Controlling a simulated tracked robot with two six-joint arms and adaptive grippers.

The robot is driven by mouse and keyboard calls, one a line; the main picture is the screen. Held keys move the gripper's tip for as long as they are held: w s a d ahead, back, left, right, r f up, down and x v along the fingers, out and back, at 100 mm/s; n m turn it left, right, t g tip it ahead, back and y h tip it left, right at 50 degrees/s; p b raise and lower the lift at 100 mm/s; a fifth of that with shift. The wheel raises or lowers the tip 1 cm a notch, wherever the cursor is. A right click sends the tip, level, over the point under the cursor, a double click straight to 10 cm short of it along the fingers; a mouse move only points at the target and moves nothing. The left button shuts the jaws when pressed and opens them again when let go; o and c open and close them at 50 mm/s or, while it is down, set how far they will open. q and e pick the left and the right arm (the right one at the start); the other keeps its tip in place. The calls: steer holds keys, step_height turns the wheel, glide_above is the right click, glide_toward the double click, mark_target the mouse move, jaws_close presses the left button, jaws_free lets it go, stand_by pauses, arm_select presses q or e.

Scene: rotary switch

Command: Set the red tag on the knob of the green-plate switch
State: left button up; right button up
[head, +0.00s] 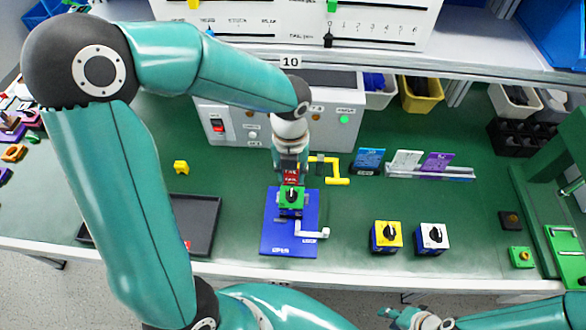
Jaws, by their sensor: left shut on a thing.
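The green-plate switch (285,204) sits on a blue base plate (275,240) in the middle of the table, with a black knob (291,195) on its face. My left gripper (290,171) reaches down just behind the knob in the head view. It is shut on the red tag (291,178), which has pale lettering. The tag's lower edge appears close to the knob; I cannot tell whether they touch. My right gripper (398,316) is low at the bottom edge, far from the switch, and its jaws are too small to read.
A yellow-plate switch (380,243) and a white-plate switch (425,245) stand to the right. A white crank handle (310,233) is on the blue base. A yellow handle (337,179) is behind it. A dark tray (205,238) lies left, partly behind my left arm.

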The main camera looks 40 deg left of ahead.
mark_target(291, 195)
arm_select(q)
steer(key=shift+w, duration=0.1)
steer(key=shift+f+b, duration=2.05)
steer(key=shift+f, duration=0.85)
steer(key=shift+p, duration=0.4)
steer(key=shift+f+b, duration=0.85)
steer(key=shift+f, duration=0.3)
steer(key=o, duration=0.9)
steer(key=shift+o, duration=0.2)
steer(key=shift+r, duration=0.1)
step_height(291, 195, up, 12)
steer(key=shift+f, duration=0.1)
